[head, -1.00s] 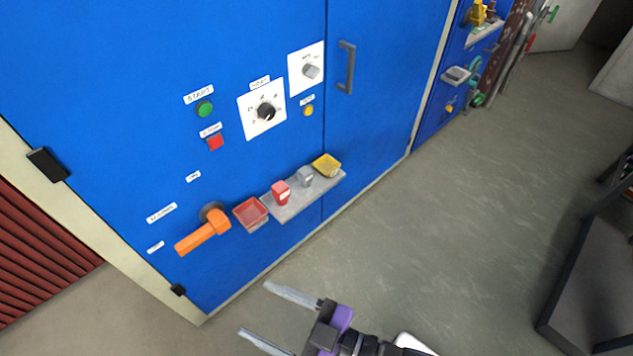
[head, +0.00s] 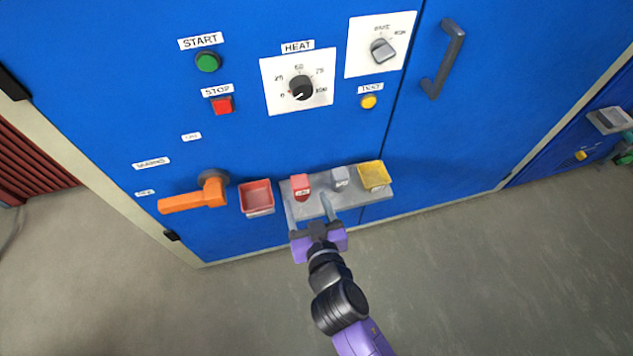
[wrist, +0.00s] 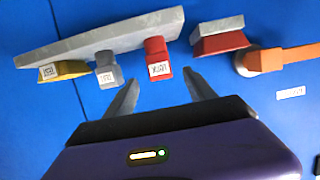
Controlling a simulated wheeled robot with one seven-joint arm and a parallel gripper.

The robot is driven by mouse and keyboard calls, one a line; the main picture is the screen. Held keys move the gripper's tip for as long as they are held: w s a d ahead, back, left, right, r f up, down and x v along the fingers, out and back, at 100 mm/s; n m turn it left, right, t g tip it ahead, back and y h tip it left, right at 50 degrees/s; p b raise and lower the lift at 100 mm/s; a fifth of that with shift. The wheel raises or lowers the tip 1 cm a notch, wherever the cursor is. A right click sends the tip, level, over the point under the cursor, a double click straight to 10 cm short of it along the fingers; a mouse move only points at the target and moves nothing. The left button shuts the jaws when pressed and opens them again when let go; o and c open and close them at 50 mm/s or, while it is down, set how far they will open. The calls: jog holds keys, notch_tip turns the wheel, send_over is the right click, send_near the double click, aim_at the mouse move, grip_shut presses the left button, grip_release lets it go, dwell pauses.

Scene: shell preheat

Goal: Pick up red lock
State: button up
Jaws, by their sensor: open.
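The red lock (head: 300,186) is a small red block with a white label, standing on a grey shelf (head: 345,208) on the blue cabinet front. It also shows in the wrist view (wrist: 157,58), above and between the finger ends. My gripper (head: 308,205) is open, its two pale fingers pointing at the shelf just below the red lock. In the wrist view my gripper (wrist: 160,88) has its fingers spread, with nothing between them. I cannot tell whether the fingertips touch the shelf.
A red tray (head: 257,197) and an orange lever (head: 195,194) are to the left. Buttons and a heat dial (head: 301,88) are above. The floor is clear.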

aim_at(302, 191)
jog(key=x, duration=0.7)
jog(key=shift+w+a, duration=0.1)
jog(key=shift+w, duration=0.15)
jog(key=shift+c, duration=0.2)
grip_shut()
